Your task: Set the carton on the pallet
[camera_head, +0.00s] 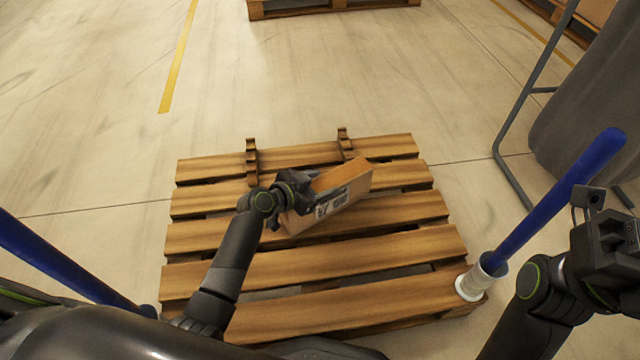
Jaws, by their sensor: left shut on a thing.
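The carton (345,192) is a small brown box with a printed label on its near side. It is over the middle of the slatted wooden pallet (350,300), turned at an angle to the slats. My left gripper (304,190) is shut on the carton's left end and hides part of it. I cannot tell whether the carton's underside touches the slats. My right gripper (608,240) is at the right edge, away from the carton, and its fingers do not show clearly.
Two small wooden brackets (252,162) (345,145) stand at the pallet's far side. A blue pole (560,195) in a white sleeve (478,280) rises at the near right corner. Another blue pole (65,265) is at left. A grey-draped metal frame (520,125) stands at right.

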